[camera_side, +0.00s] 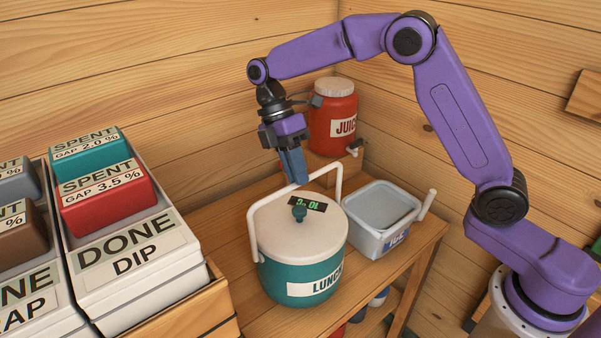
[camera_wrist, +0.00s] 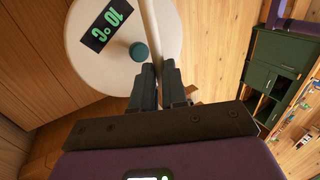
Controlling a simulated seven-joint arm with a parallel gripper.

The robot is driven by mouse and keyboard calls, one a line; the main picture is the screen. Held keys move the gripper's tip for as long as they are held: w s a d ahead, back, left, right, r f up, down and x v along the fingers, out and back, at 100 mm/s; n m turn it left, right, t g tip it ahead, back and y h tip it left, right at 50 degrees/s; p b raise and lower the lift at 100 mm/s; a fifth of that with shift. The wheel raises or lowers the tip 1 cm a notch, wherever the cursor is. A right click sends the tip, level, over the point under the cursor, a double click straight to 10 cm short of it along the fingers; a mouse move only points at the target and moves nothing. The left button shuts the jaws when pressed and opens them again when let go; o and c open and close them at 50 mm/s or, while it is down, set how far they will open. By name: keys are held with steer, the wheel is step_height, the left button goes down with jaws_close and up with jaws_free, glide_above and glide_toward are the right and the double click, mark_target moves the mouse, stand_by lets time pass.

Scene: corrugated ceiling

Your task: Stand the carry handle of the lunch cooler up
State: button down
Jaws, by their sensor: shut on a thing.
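The lunch cooler (camera_side: 276,276) is a round teal tub with a cream lid (camera_side: 278,233), a teal knob and a label partly reading "LUNC". It stands on the wooden bench in the side view. Its white carry handle (camera_side: 270,199) rises from the cooler's sides, with its crossbar above the far part of the lid. It looks raised close to upright; its exact tilt is hard to tell. My gripper (camera_side: 299,182) points down and is shut on the crossbar. In the wrist view the handle (camera_wrist: 149,30) runs between my fingers (camera_wrist: 158,75), above the lid (camera_wrist: 86,62).
A grey-white tub (camera_side: 372,241) with a raised handle stands close right of the cooler. A red juice jug (camera_side: 333,125) with a tap stands behind. "DONE DIP" bins (camera_side: 132,246) with coloured blocks are at left. Wooden walls close off the back.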

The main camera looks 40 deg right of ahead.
steer(key=shift+w+f, duration=0.15)
steer(key=shift+w, duration=0.1)
steer(key=c, duration=1.1)
jaws_free()
steer(key=shift+c, duration=0.2)
steer(key=v, duration=0.7)
steer(key=shift+r, duration=0.25)
steer(key=s+d+m+t, duration=0.2)
steer(key=s+m+t, duration=0.1)
steer(key=s, duration=1.3)
steer(key=s+d+f+m+t, duration=0.1)
steer(key=s+d+f, duration=0.2)
steer(key=s, duration=0.5)
steer(key=s+d+f+m+t, duration=0.1)
steer(key=s+d+f, duration=0.3)
steer(key=s+d, duration=0.2)
steer(key=shift+s+d+m+t, duration=0.3)
steer(key=shift+s+t, duration=0.1)
steer(key=shift+s, duration=0.7)
